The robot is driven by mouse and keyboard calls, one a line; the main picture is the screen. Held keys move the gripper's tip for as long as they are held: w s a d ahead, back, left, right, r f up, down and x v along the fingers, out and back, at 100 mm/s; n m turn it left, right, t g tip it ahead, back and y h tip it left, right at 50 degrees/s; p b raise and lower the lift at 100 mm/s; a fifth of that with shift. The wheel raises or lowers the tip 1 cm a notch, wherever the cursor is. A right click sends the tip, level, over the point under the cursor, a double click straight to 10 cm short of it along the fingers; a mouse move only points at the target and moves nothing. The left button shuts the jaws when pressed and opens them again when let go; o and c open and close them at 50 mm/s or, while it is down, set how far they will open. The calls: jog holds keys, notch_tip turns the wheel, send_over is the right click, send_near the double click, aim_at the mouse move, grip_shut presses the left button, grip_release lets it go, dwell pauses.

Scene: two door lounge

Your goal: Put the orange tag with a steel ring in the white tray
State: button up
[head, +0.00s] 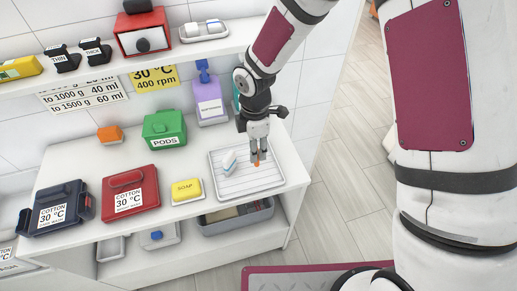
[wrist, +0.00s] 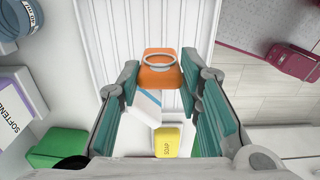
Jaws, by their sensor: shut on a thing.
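The orange tag with a steel ring (wrist: 160,78) is between the fingers of my gripper (wrist: 160,90), which are shut on it; the ring is at its top in the wrist view. In the head view my gripper (head: 259,156) points down over the white tray (head: 282,182), with a small part of the orange tag (head: 257,163) showing below the fingertips. The ribbed white tray also fills the middle of the wrist view (wrist: 112,30). I cannot tell whether the tag touches the tray floor.
A white item with a blue stripe (head: 229,161) is in the tray's left part. A yellow soap box (head: 186,189) and green pods box (head: 164,130) stand left of the tray, a purple softener bottle (head: 208,100) behind. The shelf (head: 185,50) hangs above at the back.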

jog(key=shift+w+d+f+p, duration=0.2)
jog(key=shift+w+f, duration=0.2)
jog(key=shift+f, duration=0.25)
jog(key=shift+w+d+f+p, duration=0.15)
jog(key=shift+w+f, duration=0.2)
jog(key=shift+f, duration=0.25)
jog(key=shift+w+d+f+p, duration=0.1)
jog(key=shift+w+f+p, duration=0.1)
jog(key=shift+w+f, duration=0.35)
jog(key=shift+s+f, duration=0.15)
jog(key=shift+f, duration=0.05)
jog(key=o, duration=0.9)
jog(key=shift+o, duration=0.2)
notch_tip(320, 180, up, 12)
jog(key=b, duration=0.2)
jog(key=shift+r, duration=0.25)
